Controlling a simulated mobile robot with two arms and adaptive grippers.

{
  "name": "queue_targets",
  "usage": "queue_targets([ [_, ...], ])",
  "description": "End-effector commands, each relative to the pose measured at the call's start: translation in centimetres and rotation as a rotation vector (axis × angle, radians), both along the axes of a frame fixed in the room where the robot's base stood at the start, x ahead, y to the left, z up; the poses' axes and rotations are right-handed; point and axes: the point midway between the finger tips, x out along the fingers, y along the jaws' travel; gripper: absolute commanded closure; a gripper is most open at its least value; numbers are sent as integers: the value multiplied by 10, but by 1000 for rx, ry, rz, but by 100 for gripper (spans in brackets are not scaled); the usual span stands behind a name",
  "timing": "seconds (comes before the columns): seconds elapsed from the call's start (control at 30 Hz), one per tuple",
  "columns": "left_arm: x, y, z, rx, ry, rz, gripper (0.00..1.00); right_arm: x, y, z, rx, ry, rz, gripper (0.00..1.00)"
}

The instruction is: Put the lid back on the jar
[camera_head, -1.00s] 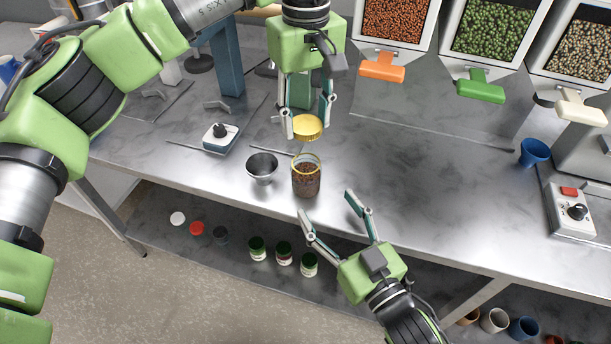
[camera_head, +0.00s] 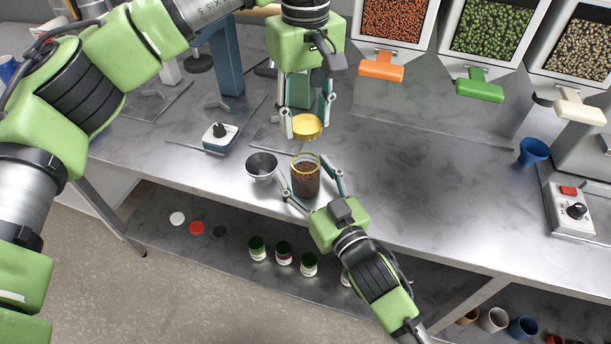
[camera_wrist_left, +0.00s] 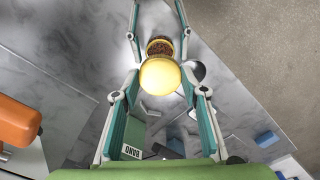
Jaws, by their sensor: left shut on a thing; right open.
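The glass jar (camera_head: 305,182) stands upright on the steel table, filled with dark brown contents and with a gold rim. My left gripper (camera_head: 306,122) is shut on the gold lid (camera_head: 307,127) and holds it above the jar, apart from its rim. The lid also shows in the left wrist view (camera_wrist_left: 160,76), with the jar (camera_wrist_left: 160,47) partly hidden behind it. My right gripper (camera_head: 310,180) is open, with one finger on each side of the jar. I cannot tell whether its fingers touch the glass.
A metal bowl (camera_head: 262,166) stands just left of the jar, close to my right gripper's left finger. A scale-like device (camera_head: 220,136) is farther left. A blue cup (camera_head: 534,152) and a control box (camera_head: 571,209) are at the right. The table between is clear.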

Motion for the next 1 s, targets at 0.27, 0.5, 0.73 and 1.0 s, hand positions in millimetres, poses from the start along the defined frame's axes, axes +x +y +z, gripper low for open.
queue_targets([
  [0.27, 0, 0, 0, 0, 0, 0, 69, 0, 0, 0, 0, 0, 0, 96],
  [0.5, 0, 0, -15, 2, 2, 1, 69, 0, 0, 0, 0, 0, 0, 96],
  [0.73, -1, 1, -48, 3, 1, 1, 69, 0, 0, 0, 0, -1, 0, 96],
  [1.0, 0, 0, -50, 0, -1, 0, 69, 0, 0, 0, 0, -1, 0, 96],
])
